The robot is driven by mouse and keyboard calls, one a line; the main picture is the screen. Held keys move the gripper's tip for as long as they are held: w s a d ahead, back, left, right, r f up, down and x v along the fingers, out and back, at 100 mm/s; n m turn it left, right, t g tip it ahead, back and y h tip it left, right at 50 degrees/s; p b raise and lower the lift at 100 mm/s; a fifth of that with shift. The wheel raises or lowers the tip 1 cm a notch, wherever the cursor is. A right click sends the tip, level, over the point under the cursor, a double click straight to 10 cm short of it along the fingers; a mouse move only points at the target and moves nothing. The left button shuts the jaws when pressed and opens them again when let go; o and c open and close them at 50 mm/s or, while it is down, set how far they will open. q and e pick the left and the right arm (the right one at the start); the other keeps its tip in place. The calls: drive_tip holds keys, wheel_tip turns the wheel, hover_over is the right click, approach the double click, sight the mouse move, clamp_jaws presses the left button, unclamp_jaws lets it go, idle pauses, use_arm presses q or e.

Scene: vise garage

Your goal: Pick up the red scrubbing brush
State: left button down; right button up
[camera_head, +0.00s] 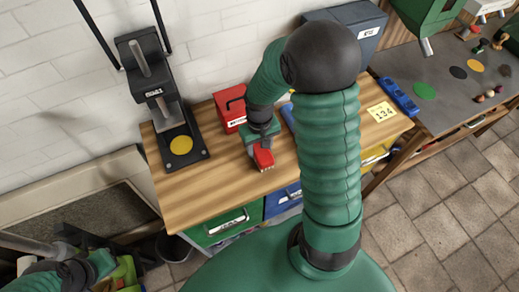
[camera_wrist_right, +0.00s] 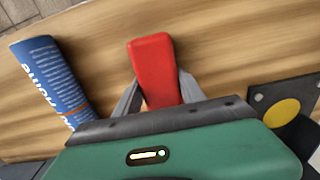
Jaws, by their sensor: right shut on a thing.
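The red scrubbing brush (camera_head: 263,158) is between the fingers of my right gripper (camera_head: 262,147), over the wooden workbench (camera_head: 190,203). In the right wrist view the brush (camera_wrist_right: 154,68) shows as a smooth red block sticking out past the grey fingers, which close on its two sides. I cannot tell whether it touches the bench top. My left gripper (camera_head: 103,264) is at the lower left of the head view, beside the bench. Its fingers are not clear.
A red box (camera_head: 230,108) stands behind the right gripper. A blue printed container (camera_wrist_right: 50,80) lies left of the brush in the wrist view. A black press with a yellow disc (camera_head: 181,145) stands at the bench's left. A yellow note (camera_head: 381,112) lies at its right.

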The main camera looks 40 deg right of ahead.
drive_tip(key=shift+d+r, duration=0.15)
drive_tip(key=shift+r, duration=0.35)
drive_tip(key=shift+s+d+r, duration=0.15)
drive_tip(key=shift+s+r, duration=0.05)
drive_tip(key=shift+r, duration=0.45)
drive_tip(key=shift+s+d+r, duration=0.1)
drive_tip(key=shift+s+r, duration=0.05)
drive_tip(key=shift+r, duration=0.45)
drive_tip(key=s, duration=0.3)
drive_tip(key=s+d, duration=0.1)
drive_tip(key=s, duration=0.3)
drive_tip(key=s+r+b, duration=0.1)
drive_tip(key=s, duration=0.3)
drive_tip(key=shift+s+d+r, duration=0.1)
drive_tip(key=shift+s+d, duration=0.05)
drive_tip(key=shift+d, duration=0.1)
drive_tip(key=s+b, duration=0.1)
drive_tip(key=s, duration=0.1)
drive_tip(key=s+b, duration=0.2)
drive_tip(key=shift+d+r, duration=0.15)
drive_tip(key=shift+d, duration=0.25)
